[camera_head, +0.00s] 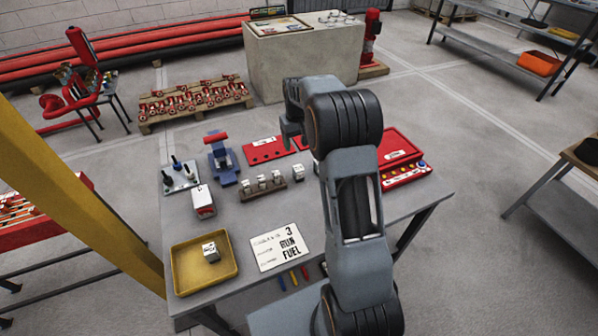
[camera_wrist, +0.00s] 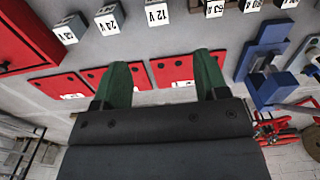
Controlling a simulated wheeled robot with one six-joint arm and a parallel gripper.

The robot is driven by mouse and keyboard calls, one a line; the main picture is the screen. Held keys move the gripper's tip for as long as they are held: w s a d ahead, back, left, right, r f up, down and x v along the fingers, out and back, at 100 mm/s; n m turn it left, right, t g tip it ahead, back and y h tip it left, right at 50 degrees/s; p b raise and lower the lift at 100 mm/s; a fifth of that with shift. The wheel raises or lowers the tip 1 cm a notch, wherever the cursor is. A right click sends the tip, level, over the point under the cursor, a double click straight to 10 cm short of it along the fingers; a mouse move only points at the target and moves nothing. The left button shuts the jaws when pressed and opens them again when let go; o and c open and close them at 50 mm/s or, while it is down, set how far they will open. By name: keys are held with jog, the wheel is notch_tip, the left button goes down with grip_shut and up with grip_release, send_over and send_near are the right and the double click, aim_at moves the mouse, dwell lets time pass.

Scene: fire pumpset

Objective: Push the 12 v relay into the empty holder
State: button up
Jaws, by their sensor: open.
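In the wrist view, a white-and-dark relay block marked 12 V (camera_wrist: 157,13) stands on the grey table near the top edge. A 24 V block (camera_wrist: 110,18) and another small block (camera_wrist: 70,28), its label hard to read, stand to its left. My gripper (camera_wrist: 162,57) is open and empty, with its green fingers apart above red plates. The blocks lie beyond the fingertips in the picture. In the head view, one white block (camera_head: 298,172) shows beside my arm, which hides others. I cannot pick out an empty holder for certain.
A brown rack (camera_head: 263,192) holds several blocks. A yellow tray (camera_head: 176,276) contains one block. A blue press (camera_head: 222,160), red plates (camera_head: 268,150), a red case (camera_head: 400,146) and a white sign (camera_head: 280,247) are on the table. Bare tabletop shows around the rack.

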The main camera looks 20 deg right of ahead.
aim_at(298, 168)
jog(key=f, duration=0.6)
jog(key=f+p, duration=0.1)
jog(key=f, duration=0.2)
jog(key=shift+w+d, duration=0.25)
jog(key=shift+s+f+p, duration=0.1)
jog(key=shift+f+p, duration=0.75)
jog(key=shift+f, duration=1.85)
jog(key=shift+c, duration=0.5)
jog(key=c, duration=0.9)
jog(key=shift+c, duration=0.3)
jog(key=shift+r, duration=0.15)
